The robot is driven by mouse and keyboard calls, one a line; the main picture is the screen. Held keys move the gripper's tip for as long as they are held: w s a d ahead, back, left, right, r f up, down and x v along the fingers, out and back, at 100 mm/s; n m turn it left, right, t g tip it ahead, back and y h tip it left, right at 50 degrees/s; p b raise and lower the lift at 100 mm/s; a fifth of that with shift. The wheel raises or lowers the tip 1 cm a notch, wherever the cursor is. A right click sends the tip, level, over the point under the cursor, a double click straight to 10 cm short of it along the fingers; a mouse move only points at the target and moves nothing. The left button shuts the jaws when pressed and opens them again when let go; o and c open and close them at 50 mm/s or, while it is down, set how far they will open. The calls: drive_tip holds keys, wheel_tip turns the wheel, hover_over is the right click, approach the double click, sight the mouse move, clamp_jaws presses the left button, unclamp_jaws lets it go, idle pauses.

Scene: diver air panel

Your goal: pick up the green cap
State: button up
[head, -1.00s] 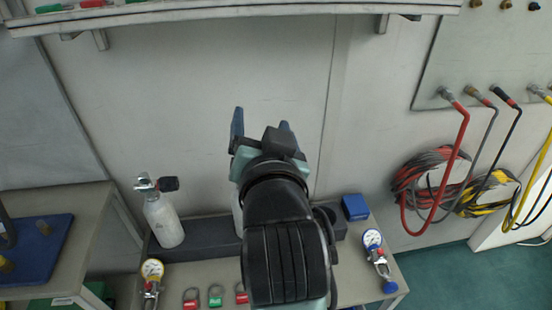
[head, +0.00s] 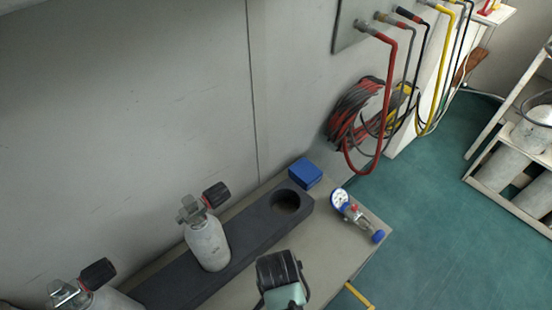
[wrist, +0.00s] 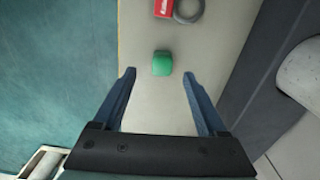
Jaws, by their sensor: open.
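The green cap (wrist: 162,63) is a small rounded block on the pale bench top in the wrist view. It sits upper centre, in line with the gap between my fingers. My gripper (wrist: 158,74) is open and empty, with one blue finger on each side of the gap. The cap looks beyond the fingertips, not touched; the height gap is hard to judge. In the head view only a black and teal part of my arm shows at the bottom edge. The cap and my fingertips are not visible there.
A red lock (wrist: 164,8) with a grey ring lies just past the cap. A dark rack (head: 235,248) holds a grey cylinder (head: 208,243). A blue box (head: 305,173) and a gauge (head: 341,199) are at the bench's far end. Hoses (head: 362,112) hang beyond.

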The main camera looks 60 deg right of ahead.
drive_tip(key=shift+w+d+f+b, duration=0.1)
drive_tip(key=shift+f+b, duration=0.15)
drive_tip(key=shift+f, duration=1.3)
drive_tip(key=shift+d+f+b, duration=0.1)
drive_tip(key=shift+f+b, duration=0.1)
drive_tip(key=shift+f, duration=1.3)
clamp_jaws()
